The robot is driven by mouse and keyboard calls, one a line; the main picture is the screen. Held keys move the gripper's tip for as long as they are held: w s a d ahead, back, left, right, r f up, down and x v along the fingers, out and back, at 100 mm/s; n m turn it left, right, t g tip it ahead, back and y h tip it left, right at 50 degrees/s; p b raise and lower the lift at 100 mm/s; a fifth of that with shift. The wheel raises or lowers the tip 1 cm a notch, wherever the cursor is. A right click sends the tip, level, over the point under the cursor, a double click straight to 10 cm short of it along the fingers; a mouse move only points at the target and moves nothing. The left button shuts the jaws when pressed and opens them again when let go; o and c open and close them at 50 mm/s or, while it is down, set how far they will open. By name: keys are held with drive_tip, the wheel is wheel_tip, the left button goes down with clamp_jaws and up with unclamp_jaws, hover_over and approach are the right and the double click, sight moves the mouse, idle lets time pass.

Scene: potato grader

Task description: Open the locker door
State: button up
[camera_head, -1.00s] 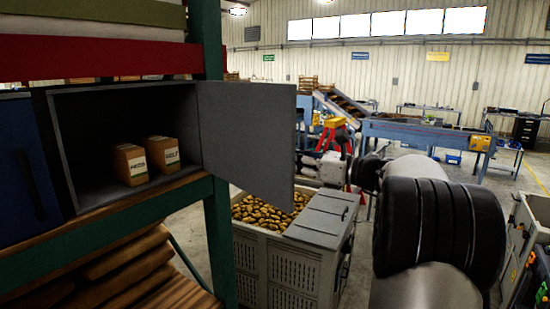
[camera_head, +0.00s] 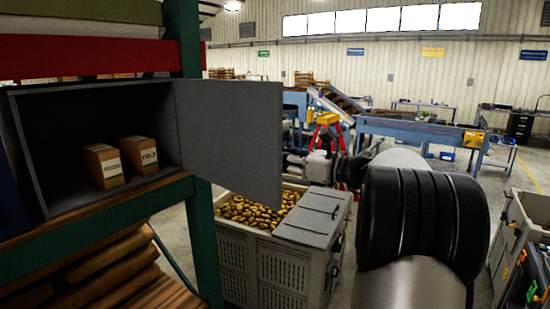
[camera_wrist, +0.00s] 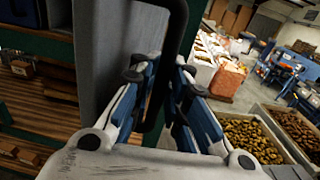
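The locker (camera_head: 45,150) is a grey, open-fronted box on the shelf rack at left in the head view. Its grey door (camera_head: 232,140) stands wide open, swung out to the right of the opening. Two brown cartons (camera_head: 103,165) (camera_head: 140,155) sit inside. In the wrist view the door (camera_wrist: 98,60) is a grey panel with a black bar handle (camera_wrist: 186,28). My gripper (camera_wrist: 168,72) has its blue fingers on either side of this handle, closed in on it.
A grey bin of potatoes (camera_head: 285,268) stands below and beyond the door. A green rack post (camera_head: 203,240) stands beside the locker. Another grey bin (camera_head: 520,235) is at right. Conveyors stand farther back.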

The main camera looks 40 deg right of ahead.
drive_tip(key=shift+o, duration=0.3)
drive_tip(key=shift+s+r, duration=0.1)
drive_tip(key=shift+s, duration=0.05)
drive_tip(key=shift+w+a, duration=0.1)
drive_tip(key=shift+w, duration=0.1)
drive_tip(key=v, duration=1.2)
